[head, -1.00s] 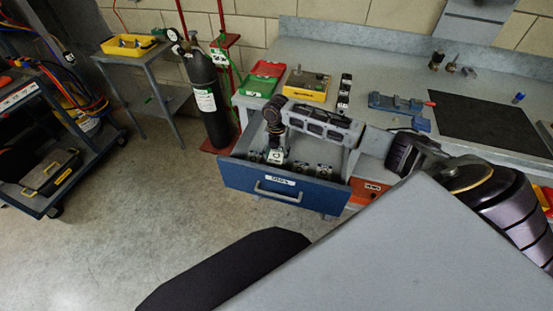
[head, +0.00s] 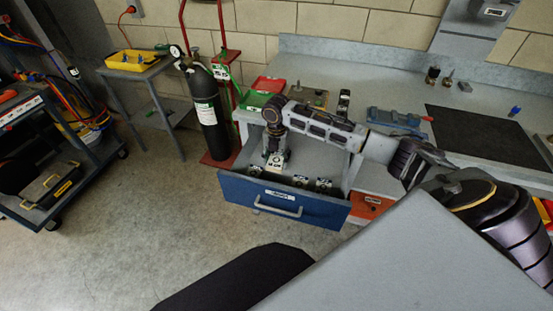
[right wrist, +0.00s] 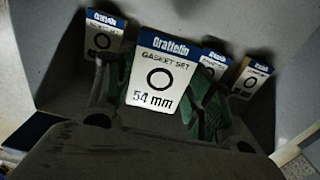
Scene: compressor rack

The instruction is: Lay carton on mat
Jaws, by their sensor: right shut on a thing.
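My right gripper (head: 273,150) reaches down into the open blue drawer (head: 270,203). It is shut on a white carton (head: 276,164) with a blue band. In the right wrist view the held carton (right wrist: 158,80) reads "Gasket set 54 mm" and sits upright between the fingers of the right gripper (right wrist: 160,105). Other similar cartons (right wrist: 252,77) stand around it in the drawer, and some show in the head view (head: 321,185). The black mat (head: 480,138) lies bare on the bench at the right. My left gripper is not in view.
The grey bench (head: 375,88) runs along the wall. Between drawer and mat stands a blue vise-like tool (head: 395,118). A green and red bin set (head: 262,90) and a yellow tray (head: 307,98) sit at the bench's left. A black gas cylinder (head: 207,120) stands left of the drawer.

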